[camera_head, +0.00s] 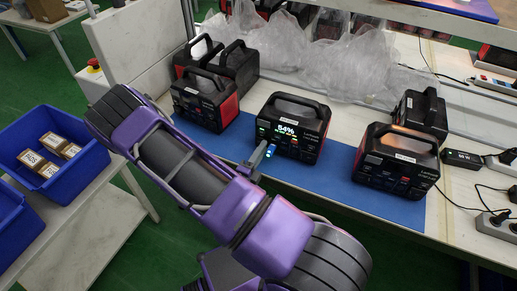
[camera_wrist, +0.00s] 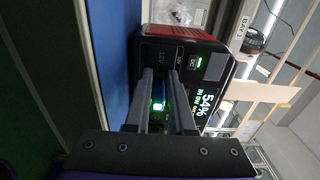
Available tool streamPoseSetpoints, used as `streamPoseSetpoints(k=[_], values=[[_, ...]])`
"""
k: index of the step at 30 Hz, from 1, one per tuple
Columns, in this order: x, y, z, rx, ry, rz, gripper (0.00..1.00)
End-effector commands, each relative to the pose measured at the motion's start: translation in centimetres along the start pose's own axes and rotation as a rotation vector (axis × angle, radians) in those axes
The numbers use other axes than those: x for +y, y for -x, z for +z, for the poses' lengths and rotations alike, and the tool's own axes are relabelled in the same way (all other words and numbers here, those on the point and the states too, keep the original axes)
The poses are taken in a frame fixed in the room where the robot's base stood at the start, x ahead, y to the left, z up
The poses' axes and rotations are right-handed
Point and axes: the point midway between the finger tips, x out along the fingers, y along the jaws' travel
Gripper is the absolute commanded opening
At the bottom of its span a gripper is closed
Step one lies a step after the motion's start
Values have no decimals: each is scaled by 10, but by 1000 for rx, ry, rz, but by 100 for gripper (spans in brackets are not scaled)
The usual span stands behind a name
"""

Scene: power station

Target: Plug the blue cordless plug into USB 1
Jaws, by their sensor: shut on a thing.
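The middle power station (camera_head: 308,108) stands on the blue mat, its lit screen reading 54% and its front panel facing my arm. It fills the upper middle of the wrist view (camera_wrist: 188,38), turned on its side. My gripper (camera_head: 262,156) is at the lower left of that front panel. In the wrist view my gripper's fingers (camera_wrist: 163,82) are shut on the blue cordless plug (camera_wrist: 158,92), which has a glowing green-white light.
Other power stations stand left (camera_head: 205,100) and right (camera_head: 396,160) on the blue mat (camera_head: 333,186). Clear plastic bags (camera_head: 345,60) lie behind. Chargers and cables (camera_head: 465,158) are at the right. Blue bins (camera_head: 60,125) hold small boxes at the left.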

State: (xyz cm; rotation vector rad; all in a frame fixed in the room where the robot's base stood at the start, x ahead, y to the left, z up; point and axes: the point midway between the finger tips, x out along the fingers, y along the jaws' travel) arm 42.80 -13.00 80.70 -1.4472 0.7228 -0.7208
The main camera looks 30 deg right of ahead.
Motion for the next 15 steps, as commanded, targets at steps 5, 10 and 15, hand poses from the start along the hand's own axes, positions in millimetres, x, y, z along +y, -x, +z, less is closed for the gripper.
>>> streamPoseSetpoints(k=[5, 10, 15], values=[[0, -2, -2, -47, 1, -1, 0], [0, -2, -2, -60, 0, -1, 0], [0, -2, -1, -60, -1, -1, 0]])
